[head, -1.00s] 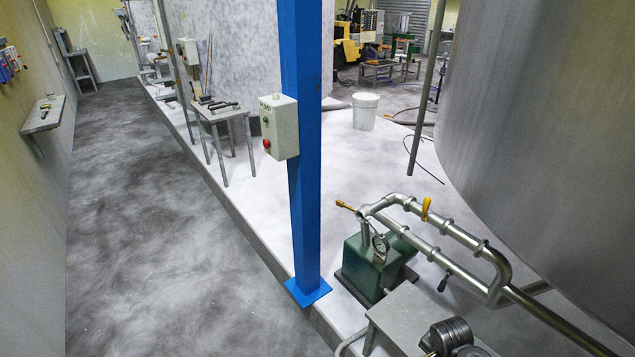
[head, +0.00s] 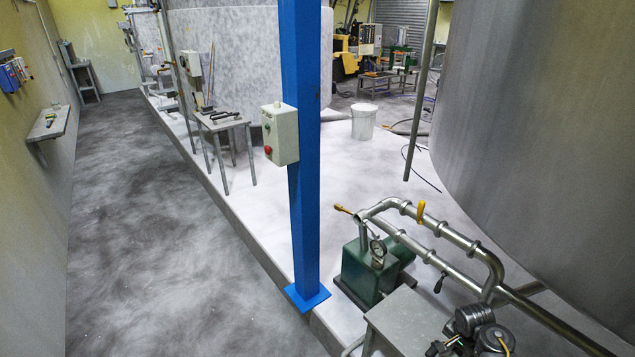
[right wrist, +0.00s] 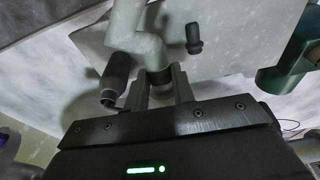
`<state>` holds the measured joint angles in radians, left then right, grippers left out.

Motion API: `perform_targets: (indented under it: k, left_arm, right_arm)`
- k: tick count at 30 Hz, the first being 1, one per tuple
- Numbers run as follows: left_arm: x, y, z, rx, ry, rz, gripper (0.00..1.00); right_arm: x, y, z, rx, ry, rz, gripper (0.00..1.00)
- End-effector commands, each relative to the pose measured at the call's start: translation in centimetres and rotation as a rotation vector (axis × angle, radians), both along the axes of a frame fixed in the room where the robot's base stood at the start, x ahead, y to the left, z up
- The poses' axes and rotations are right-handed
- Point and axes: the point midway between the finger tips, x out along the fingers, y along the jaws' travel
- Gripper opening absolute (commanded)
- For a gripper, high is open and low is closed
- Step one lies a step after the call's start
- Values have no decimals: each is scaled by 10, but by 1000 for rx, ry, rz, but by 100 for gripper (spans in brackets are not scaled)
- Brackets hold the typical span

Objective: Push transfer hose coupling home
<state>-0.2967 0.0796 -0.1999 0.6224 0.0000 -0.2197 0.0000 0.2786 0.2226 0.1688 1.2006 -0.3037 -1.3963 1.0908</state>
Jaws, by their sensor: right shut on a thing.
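My right gripper (right wrist: 158,88) shows in the right wrist view, its two fingers closed around a dark collar, which seems to be the hose coupling (right wrist: 156,78), at the end of a bent grey pipe piece (right wrist: 132,38). Whether the coupling is fully seated cannot be told. A dark handle (right wrist: 115,78) hangs left of the fingers and a dark knob (right wrist: 194,35) stands to the right. In the head view my right arm shows at the bottom right, but its fingertips and the coupling cannot be made out. My left gripper is in neither current view.
A green pump (head: 368,277) with a gauge and steel pipework (head: 455,240) stands beside a grey table (head: 408,318). A blue post (head: 304,150) carries a control box (head: 281,134). A large tank (head: 540,130) fills the right. The left floor is clear.

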Motion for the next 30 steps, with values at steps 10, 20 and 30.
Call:
perform_targets:
  k: [10, 20, 30]
  left_arm:
    - [-5, 1, 0, 1, 8, 0, 46]
    - [-4, 1, 0, 1, 7, 0, 46]
    - [-4, 1, 0, 1, 6, 0, 46]
  right_arm:
    - [20, -65, 23, -1, -1, -77, 1]
    - [54, -44, 13, 0, 1, -63, 1]
    - [102, 14, 11, -1, 0, -67, 1]
